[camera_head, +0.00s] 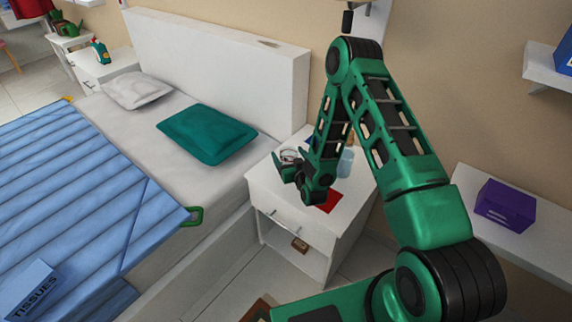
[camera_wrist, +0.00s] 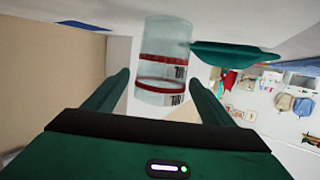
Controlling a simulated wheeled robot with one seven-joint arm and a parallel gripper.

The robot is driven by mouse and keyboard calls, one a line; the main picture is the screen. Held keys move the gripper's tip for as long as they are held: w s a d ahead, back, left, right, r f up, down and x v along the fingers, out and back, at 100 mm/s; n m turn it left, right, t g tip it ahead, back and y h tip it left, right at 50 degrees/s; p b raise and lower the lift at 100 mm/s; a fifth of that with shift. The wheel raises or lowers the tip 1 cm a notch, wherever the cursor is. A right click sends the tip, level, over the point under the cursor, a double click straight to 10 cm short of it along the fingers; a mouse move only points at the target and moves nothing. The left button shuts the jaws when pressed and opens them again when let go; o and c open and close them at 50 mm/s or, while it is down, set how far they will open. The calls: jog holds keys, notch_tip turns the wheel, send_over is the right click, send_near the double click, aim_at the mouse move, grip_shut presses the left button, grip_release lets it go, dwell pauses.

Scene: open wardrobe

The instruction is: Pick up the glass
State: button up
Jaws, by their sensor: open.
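The glass (camera_wrist: 165,50) is a clear cylinder with red bands and dark print. In the wrist view it stands out between the two fingers of my gripper (camera_wrist: 159,80), with a gap visible at the left finger. In the head view my gripper (camera_head: 286,168) is open over the left side of the white nightstand (camera_head: 265,196). A clear, greyish shape by the fingers there appears to be the glass (camera_head: 290,155), partly hidden by my gripper. Whether a finger touches it, I cannot tell.
A pale blue cup-like thing (camera_head: 346,163) and a flat red item (camera_head: 329,201) are on the nightstand, close to my arm. The bed with a teal pillow (camera_head: 208,133) is to the left. A purple box (camera_head: 505,205) sits on a white surface at right.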

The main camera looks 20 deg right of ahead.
aim_at(286, 150)
jog(key=shift+w+f, duration=0.15)
jog(key=shift+w, duration=0.85)
jog(key=shift+w+f, duration=0.15)
jog(key=shift+w, duration=0.8)
jog(key=shift+c, duration=0.7)
jog(key=c, duration=1.1)
jog(key=shift+r, duration=0.1)
jog(key=r, duration=0.2)
jog(key=a+r, duration=0.1)
jog(key=r, duration=0.1)
jog(key=shift+s, duration=0.15)
jog(key=shift+s+a+r, duration=0.3)
jog(key=shift+a+r, duration=0.8)
jog(key=shift+a, duration=0.65)
jog(key=shift+s+a+r, duration=0.25)
jog(key=shift+a+r, duration=0.9)
jog(key=shift+a, duration=0.65)
jog(key=shift+s+a+r, duration=0.3)
jog(key=shift+a+r, duration=0.8)
jog(key=shift+a, duration=0.65)
